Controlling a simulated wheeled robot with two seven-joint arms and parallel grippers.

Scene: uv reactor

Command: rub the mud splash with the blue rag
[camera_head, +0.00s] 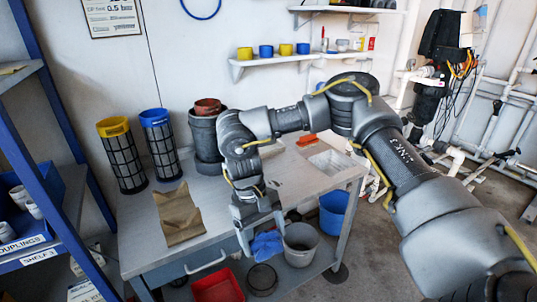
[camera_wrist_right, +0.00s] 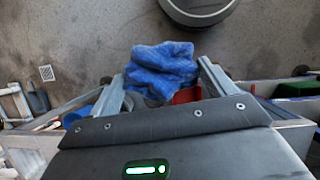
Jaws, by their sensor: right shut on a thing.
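My right gripper (camera_head: 262,231) is shut on the blue rag (camera_head: 267,245), at the front edge of the workbench (camera_head: 222,225). In the right wrist view the crumpled rag (camera_wrist_right: 163,68) bunches between the two fingers, with the grey floor behind it. The rag hangs in the air there, and I see it touching no surface. I cannot make out a mud splash in either view. My left gripper is not in view.
On the bench stand a yellow-topped filter cage (camera_head: 121,160), a blue-topped one (camera_head: 161,148), a dark pot (camera_head: 207,140) and a folded brown sheet (camera_head: 178,215). Below are a red tray (camera_head: 217,288), a grey bucket (camera_head: 300,245) and a blue bucket (camera_head: 333,210). A blue rack borders the left.

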